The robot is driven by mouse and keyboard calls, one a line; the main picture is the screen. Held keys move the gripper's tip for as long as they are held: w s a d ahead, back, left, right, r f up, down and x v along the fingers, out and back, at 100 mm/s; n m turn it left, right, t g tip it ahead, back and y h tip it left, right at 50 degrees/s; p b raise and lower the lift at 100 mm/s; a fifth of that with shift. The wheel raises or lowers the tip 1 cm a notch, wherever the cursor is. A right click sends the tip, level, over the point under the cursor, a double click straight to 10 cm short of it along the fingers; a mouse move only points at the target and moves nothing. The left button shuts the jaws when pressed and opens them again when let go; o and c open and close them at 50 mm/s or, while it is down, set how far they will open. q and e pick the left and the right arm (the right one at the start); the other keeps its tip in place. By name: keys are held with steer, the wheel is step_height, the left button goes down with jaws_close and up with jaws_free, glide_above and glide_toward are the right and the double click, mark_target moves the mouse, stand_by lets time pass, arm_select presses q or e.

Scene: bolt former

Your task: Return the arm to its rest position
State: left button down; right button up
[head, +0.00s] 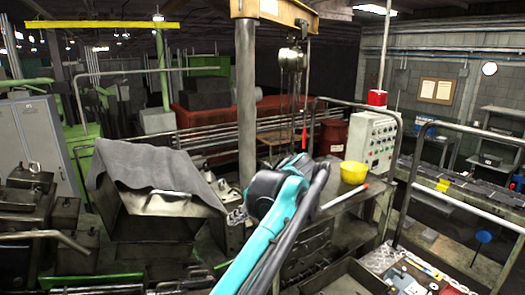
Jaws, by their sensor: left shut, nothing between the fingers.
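My left arm, teal and black, rises from the bottom centre of the head view. My left gripper (300,163) is near the arm's upper end, small and partly merged with the dark links; it is shut and holds nothing. It appears in front of the metal workbench (345,208), and I cannot tell how far from it. My right gripper is not in view.
A control box (370,142) stands behind. A chain hoist (292,60) hangs above, beside a thick post (246,100). Grey cloth (150,165) covers machinery at left. Railings stand at right.

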arm_select(q)
steer(key=s+a+f+n+h+b, duration=0.2)
steer(key=s+f+n+b, duration=0.6)
steer(key=f+b, duration=0.6)
steer(key=s+a+f+n+t+h+b, duration=0.1)
steer(key=s+a+f+n+h+b, duration=0.2)
steer(key=f, duration=2.7)
steer(key=s+a+f+n+t+h+b, duration=0.1)
steer(key=s+a+f+n+b, duration=0.4)
steer(key=s+f+n+b, duration=0.8)
step_height(320, 180, down, 9)
steer(key=n+h+b, duration=0.1)
steer(key=n+b, duration=0.6)
steer(key=b, duration=0.5)
steer(key=shift+s+a+f, duration=0.2)
steer(key=shift+s+a, duration=0.05)
steer(key=shift+a, duration=0.15)
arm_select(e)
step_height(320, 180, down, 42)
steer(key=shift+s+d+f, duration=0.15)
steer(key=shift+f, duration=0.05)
arm_select(q)
steer(key=shift+w, duration=0.1)
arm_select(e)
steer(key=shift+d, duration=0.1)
